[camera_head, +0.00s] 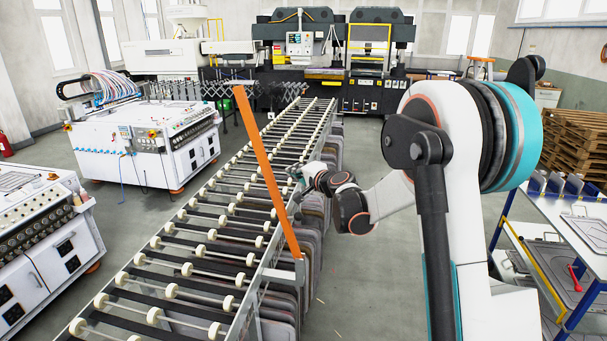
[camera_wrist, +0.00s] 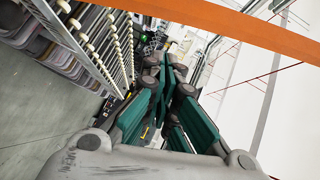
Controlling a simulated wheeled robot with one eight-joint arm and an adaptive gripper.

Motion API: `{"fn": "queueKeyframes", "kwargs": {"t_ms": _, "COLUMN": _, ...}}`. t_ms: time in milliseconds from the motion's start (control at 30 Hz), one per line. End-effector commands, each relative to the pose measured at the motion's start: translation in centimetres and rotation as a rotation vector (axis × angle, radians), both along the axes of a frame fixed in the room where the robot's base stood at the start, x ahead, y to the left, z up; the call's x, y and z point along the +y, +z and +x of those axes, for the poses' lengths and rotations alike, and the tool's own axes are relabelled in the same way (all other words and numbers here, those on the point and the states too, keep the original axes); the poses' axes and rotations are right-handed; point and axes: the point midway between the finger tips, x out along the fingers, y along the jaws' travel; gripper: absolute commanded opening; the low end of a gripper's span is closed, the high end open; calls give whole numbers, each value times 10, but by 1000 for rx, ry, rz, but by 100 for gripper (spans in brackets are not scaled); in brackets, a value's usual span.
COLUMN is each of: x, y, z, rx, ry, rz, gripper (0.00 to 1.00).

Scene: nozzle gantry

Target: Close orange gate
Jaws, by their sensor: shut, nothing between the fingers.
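The orange gate (camera_head: 268,178) is a long flat bar at the near right side of the roller conveyor (camera_head: 205,225). It tilts steeply, its lower end at a grey bracket (camera_head: 285,273) on the conveyor frame and its upper end raised toward the upper left. My gripper (camera_head: 295,181) is just right of the bar's middle, over the conveyor's right edge. In the wrist view the orange gate (camera_wrist: 240,22) crosses the top right, apart from the fingers. My gripper (camera_wrist: 168,68) is shut and empty there. I cannot tell in the head view whether it touches the bar.
Dark panels (camera_head: 283,305) hang along the conveyor's right side. White machines (camera_head: 145,140) stand to the left and a large press (camera_head: 330,65) at the back. A blue-framed rack (camera_head: 570,235) and wooden pallets (camera_head: 580,140) are on the right. Open floor lies right of the conveyor.

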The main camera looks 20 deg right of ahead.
Motion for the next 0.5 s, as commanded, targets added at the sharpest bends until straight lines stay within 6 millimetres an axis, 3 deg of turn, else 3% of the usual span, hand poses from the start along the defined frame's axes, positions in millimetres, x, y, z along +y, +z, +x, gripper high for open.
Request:
{"fn": "queueKeyframes", "kwargs": {"t_ms": 100, "x": 11, "y": -4, "z": 17, "rx": 0, "ry": 3, "rz": -1, "gripper": 0}}
{"fn": "queueKeyframes", "kwargs": {"t_ms": 300, "x": 31, "y": -11, "z": 28, "rx": 0, "ry": 1, "rz": -2, "gripper": 0}}
{"fn": "queueKeyframes", "kwargs": {"t_ms": 500, "x": 37, "y": -13, "z": 31, "rx": 0, "ry": 0, "rz": -1, "gripper": 0}}
